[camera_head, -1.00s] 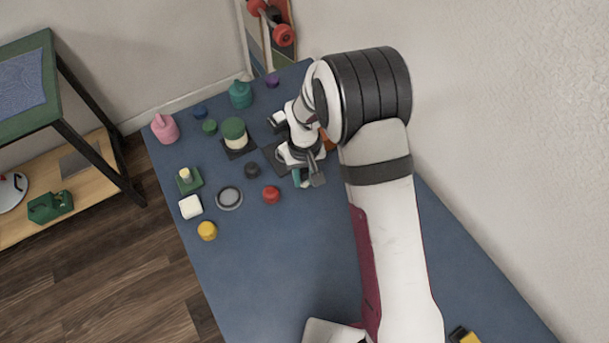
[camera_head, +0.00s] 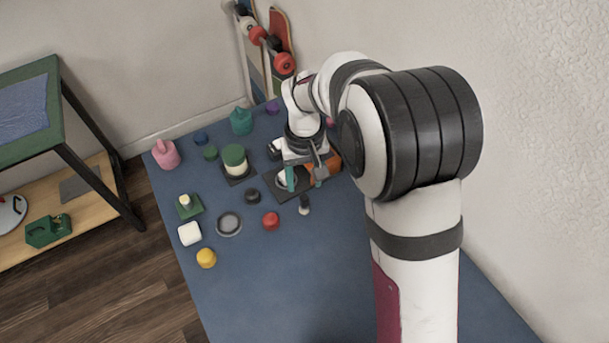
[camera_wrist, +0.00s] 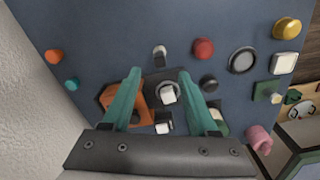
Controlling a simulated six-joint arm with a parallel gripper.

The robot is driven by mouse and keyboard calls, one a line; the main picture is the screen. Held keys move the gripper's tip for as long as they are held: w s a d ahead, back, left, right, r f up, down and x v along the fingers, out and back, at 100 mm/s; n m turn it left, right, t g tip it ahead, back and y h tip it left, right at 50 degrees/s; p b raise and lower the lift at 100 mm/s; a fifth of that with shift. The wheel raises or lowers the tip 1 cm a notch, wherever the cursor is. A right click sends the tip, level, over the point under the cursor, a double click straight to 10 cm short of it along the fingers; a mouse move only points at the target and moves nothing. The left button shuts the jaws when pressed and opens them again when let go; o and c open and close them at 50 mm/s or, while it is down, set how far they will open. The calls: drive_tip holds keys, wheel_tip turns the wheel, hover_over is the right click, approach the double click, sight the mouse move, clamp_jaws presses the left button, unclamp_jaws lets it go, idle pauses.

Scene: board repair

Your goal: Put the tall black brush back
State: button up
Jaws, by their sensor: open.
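A small dark-and-pale upright piece (camera_head: 304,204), which looks like the black brush, stands on the blue table just in front of my gripper. It also shows in the wrist view (camera_wrist: 159,56), beyond the fingertips and apart from them. My gripper (camera_head: 305,185) has its two teal fingers spread and nothing held between them. In the wrist view my gripper (camera_wrist: 160,73) hangs over a dark square pad (camera_wrist: 153,79) bearing a short white-topped round piece (camera_wrist: 168,95). An orange block (camera_wrist: 115,103) lies beside the left finger there, partly hidden. I cannot tell the brush's bristle end.
A red knob (camera_head: 271,221), a black knob (camera_head: 252,196) and a grey ring (camera_head: 229,224) lie left of the brush. A green-topped jar (camera_head: 234,162) stands on another dark pad. Skateboards (camera_head: 281,40) lean behind the table. Table front is clear.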

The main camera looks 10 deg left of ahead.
drive_tip(key=shift+r, duration=0.7)
drive_tip(key=shift+d+r, duration=0.15)
drive_tip(key=shift+r, duration=0.05)
drive_tip(key=s+d+r+m+y, duration=0.1)
drive_tip(key=s+d+r+m, duration=0.75)
drive_tip(key=s+d, duration=0.6)
drive_tip(key=s+d+m, duration=0.1)
drive_tip(key=s+m, duration=0.1)
drive_tip(key=s, duration=0.7)
drive_tip(key=shift+d+r+y, duration=0.15)
drive_tip(key=shift+d+y, duration=0.25)
